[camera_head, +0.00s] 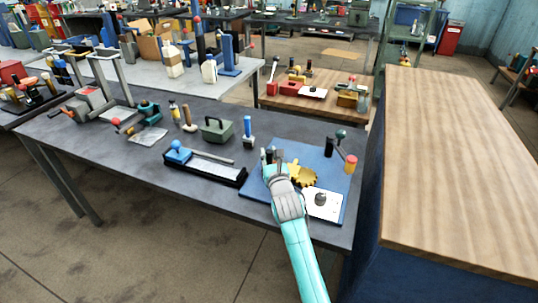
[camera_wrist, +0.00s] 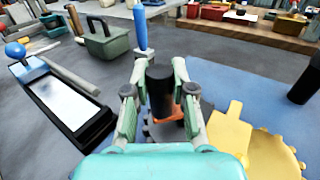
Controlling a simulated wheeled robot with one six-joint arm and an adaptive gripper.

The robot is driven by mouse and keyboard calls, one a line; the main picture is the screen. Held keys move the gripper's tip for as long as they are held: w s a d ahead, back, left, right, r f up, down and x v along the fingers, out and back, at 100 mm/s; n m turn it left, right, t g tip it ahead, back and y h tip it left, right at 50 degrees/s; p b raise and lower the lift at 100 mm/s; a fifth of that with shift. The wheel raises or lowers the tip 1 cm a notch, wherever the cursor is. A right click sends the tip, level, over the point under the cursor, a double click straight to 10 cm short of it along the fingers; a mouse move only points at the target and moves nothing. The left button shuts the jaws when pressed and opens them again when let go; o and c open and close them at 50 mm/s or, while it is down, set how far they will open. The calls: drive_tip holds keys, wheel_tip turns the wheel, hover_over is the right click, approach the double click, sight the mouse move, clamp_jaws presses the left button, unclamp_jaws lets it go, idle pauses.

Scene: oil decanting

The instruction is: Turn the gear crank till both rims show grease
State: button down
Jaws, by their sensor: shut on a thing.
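The yellow gear (camera_head: 304,175) lies on a blue board (camera_head: 334,180) at the right end of the dark table. Its toothed rim and an arm-like tab show in the wrist view (camera_wrist: 262,150). My gripper (camera_head: 273,160) is over the left part of the board. In the wrist view my gripper (camera_wrist: 163,92) is shut on an upright black handle (camera_wrist: 159,78), with an orange part (camera_wrist: 168,116) low behind the fingers. A darker toothed edge shows partly beneath the fingers. My gripper hides much of the mechanism. I cannot make out grease on either rim.
On the board are a white plate (camera_head: 322,206) with a grey piece and a red-topped yellow cylinder (camera_head: 350,163). A dark lever (camera_head: 340,138) stands behind. A black tray (camera_head: 205,169), blue-handled tool (camera_head: 248,130) and green box (camera_head: 216,128) stand left. A wooden-topped cabinet (camera_head: 460,160) bounds the right.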

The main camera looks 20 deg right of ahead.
idle(0.3)
drive_tip(key=c, duration=1)
unclamp_jaws()
drive_tip(key=shift+o, duration=0.2)
drive_tip(key=s, duration=1.2)
drive_tip(key=shift+a, duration=0.25)
